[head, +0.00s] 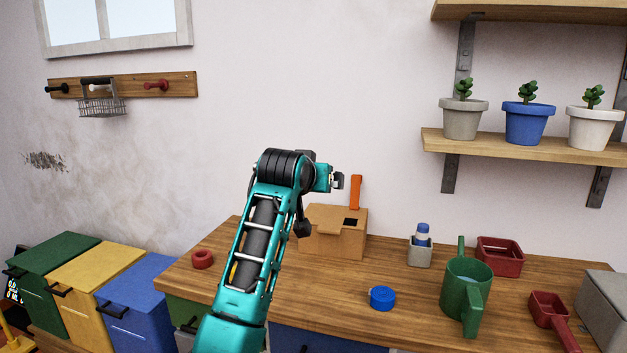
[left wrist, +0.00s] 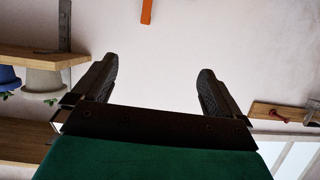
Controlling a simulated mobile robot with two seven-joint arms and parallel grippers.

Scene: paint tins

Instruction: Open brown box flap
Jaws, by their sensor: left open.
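The brown box (head: 347,244) stands on the wooden table against the wall, in the head view. A tan flap (head: 328,228) shows at its front upper edge, and a dark opening shows in its top. An upright orange strip (head: 355,192) rises at the back of the box; it also shows at the top of the left wrist view (left wrist: 146,11). My left gripper (head: 338,181) is above the box, to the left of the orange strip and apart from it. In the left wrist view its fingers (left wrist: 158,78) are spread with nothing between them. My right gripper is not in view.
A shelf (head: 530,146) with potted plants hangs at right.

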